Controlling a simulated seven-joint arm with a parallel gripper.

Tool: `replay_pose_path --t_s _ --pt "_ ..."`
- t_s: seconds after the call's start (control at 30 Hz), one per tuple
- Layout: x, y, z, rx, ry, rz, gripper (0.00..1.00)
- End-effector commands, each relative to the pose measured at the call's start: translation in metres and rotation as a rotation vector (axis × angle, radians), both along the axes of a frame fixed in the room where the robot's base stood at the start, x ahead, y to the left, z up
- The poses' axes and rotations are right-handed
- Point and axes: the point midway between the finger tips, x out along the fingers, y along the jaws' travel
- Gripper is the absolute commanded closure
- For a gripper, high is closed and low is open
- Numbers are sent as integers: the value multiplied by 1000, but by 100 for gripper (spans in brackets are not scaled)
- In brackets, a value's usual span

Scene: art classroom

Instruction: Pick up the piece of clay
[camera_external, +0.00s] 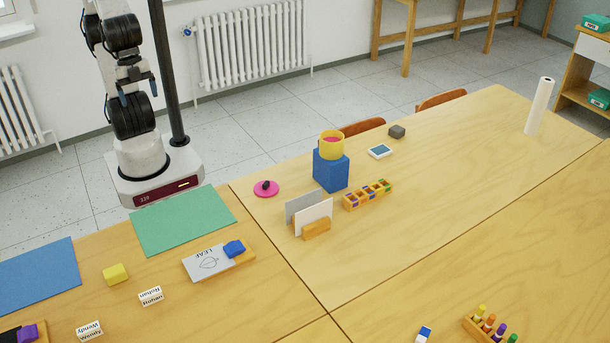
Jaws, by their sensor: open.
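No thing is clearly marked as the piece of clay. A small grey lump (397,131) lies at the table's far edge and may be clay. A small dark lump (266,184) sits on a pink round dish (261,193); I cannot tell what it is. My gripper (140,86) is raised in front of my arm at the upper left, beyond the table. It is open, empty and apart from all of these.
A yellow cup (331,145) stands on a blue box (331,172). Nearby are upright cards in a holder (316,229) and a wooden rack of small colored items (367,194). Green (183,220) and blue (38,275) mats lie left. A paper roll (539,106) stands far right. The table's right middle is clear.

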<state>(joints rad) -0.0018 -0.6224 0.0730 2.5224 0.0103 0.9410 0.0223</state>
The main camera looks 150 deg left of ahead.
Motion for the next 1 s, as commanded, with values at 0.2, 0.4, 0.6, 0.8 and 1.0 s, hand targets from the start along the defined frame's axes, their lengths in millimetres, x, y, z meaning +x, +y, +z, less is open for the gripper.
replay_pose_path --t_s 0.2,0.4,0.6,0.8,1.0 --pt "26 28 1 86 28 -13 15" --pt "62 73 1 211 77 -41 15" --pt "98 126 -1 337 140 -80 15" --pt "131 183 -7 455 213 -127 15" --pt "160 245 -16 559 295 -182 15"
